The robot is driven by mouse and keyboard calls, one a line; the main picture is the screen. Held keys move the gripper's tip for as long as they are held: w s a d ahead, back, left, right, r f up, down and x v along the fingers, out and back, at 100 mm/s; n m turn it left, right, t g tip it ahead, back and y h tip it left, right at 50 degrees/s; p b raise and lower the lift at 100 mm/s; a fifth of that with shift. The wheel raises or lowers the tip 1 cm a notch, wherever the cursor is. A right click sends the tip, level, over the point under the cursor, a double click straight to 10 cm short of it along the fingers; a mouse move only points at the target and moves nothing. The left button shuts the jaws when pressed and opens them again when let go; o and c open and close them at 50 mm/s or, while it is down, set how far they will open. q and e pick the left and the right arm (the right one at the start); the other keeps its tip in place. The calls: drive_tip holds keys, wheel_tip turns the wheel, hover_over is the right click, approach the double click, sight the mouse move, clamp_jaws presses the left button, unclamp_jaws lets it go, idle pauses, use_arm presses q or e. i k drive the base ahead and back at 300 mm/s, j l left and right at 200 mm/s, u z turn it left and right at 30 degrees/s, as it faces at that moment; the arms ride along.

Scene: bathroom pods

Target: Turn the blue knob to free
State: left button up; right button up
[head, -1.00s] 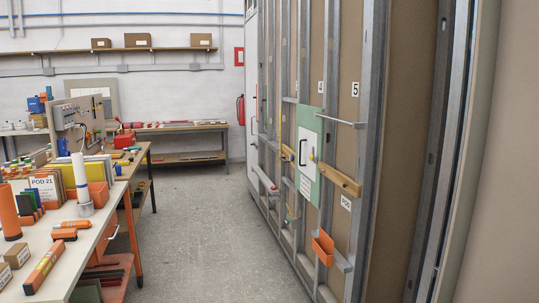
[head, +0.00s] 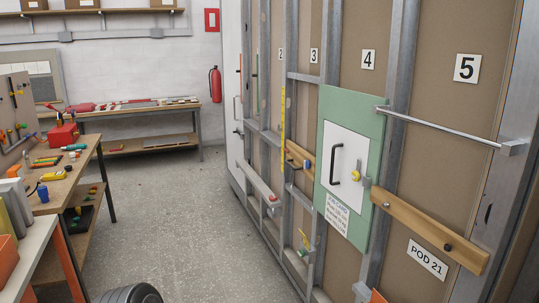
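I cannot make out a blue knob in the head view. The white door (head: 343,160) in the green panel (head: 374,130) on the pod wall has a black pull handle (head: 337,165) and a small yellow knob (head: 356,175) with a grey catch beside it. The door looks closed. Neither of my grippers is in view.
A metal bar (head: 440,126) and a wooden rail (head: 430,229) stick out from the wall, near the POD 21 sign (head: 427,259). A workbench (head: 62,197) with tools stands left. Grey floor (head: 175,215) between is clear. A fire extinguisher (head: 215,84) hangs at the back.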

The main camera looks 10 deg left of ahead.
sight(307, 164)
drive_tip(key=i+j, duration=0.3)
drive_tip(key=z, duration=0.4)
drive_tip(key=i+j+z, duration=0.15)
drive_tip(key=z, duration=0.25)
drive_tip(key=j+z, duration=0.4)
drive_tip(key=i+j+z, duration=0.15)
drive_tip(key=z, duration=0.25)
drive_tip(key=j+z, duration=0.5)
drive_tip(key=j, duration=0.4)
drive_tip(key=k+j, duration=0.1)
drive_tip(key=j, duration=0.35)
drive_tip(key=j+z, duration=0.15)
drive_tip(key=j, duration=0.35)
drive_tip(key=k+j, duration=0.1)
drive_tip(key=j, duration=0.35)
drive_tip(key=k+j+z, duration=0.15)
drive_tip(key=j, duration=0.3)
drive_tip(key=j+z, duration=0.1)
drive_tip(key=j, duration=0.4)
drive_tip(key=k+j, duration=0.2)
drive_tip(key=j, duration=0.25)
drive_tip(key=i+z, duration=0.05)
